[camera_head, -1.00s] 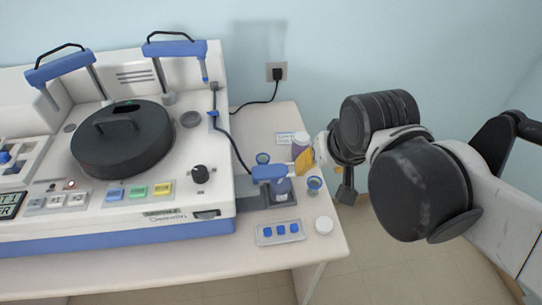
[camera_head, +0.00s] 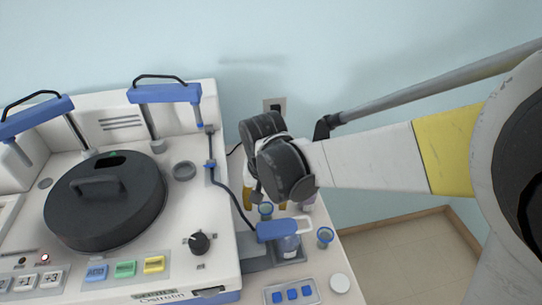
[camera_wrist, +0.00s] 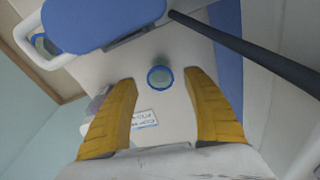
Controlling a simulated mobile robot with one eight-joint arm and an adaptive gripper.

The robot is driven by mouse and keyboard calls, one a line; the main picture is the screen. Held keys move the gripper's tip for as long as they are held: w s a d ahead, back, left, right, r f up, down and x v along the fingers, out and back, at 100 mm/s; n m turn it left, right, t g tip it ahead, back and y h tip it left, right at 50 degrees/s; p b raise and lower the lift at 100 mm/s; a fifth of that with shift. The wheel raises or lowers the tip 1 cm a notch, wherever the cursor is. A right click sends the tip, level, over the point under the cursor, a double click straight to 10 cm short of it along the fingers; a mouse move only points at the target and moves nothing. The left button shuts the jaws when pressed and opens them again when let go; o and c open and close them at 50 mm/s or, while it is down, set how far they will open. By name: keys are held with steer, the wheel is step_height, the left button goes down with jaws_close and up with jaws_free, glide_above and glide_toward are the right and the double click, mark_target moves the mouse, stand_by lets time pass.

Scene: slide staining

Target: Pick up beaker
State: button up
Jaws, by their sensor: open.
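A small beaker with a blue rim and greenish inside (camera_head: 265,209) stands on the white table just behind the blue-topped device. In the wrist view the beaker (camera_wrist: 160,78) is centred between the two fingertips, with free space on both sides. My gripper (camera_head: 265,198) is open, with its yellow fingers pointing down around the beaker's place; the wrist view shows the same gripper (camera_wrist: 160,84) empty. I cannot tell how far the fingertips are above the beaker.
The blue-topped device (camera_head: 285,230) holds a bottle close to the beaker. The large staining machine (camera_head: 185,215) stands left, with a dark cable (camera_head: 231,186) running down from it. A labelled card (camera_wrist: 144,119) lies behind.

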steer(key=f+b, duration=0.1)
steer(key=f, duration=0.1)
steer(key=f+b, duration=0.1)
steer(key=w+f+b, duration=0.1)
steer(key=f, duration=0.1)
steer(key=shift+f, duration=0.35)
steer(key=shift+r, duration=0.1)
steer(key=c, duration=1.2)
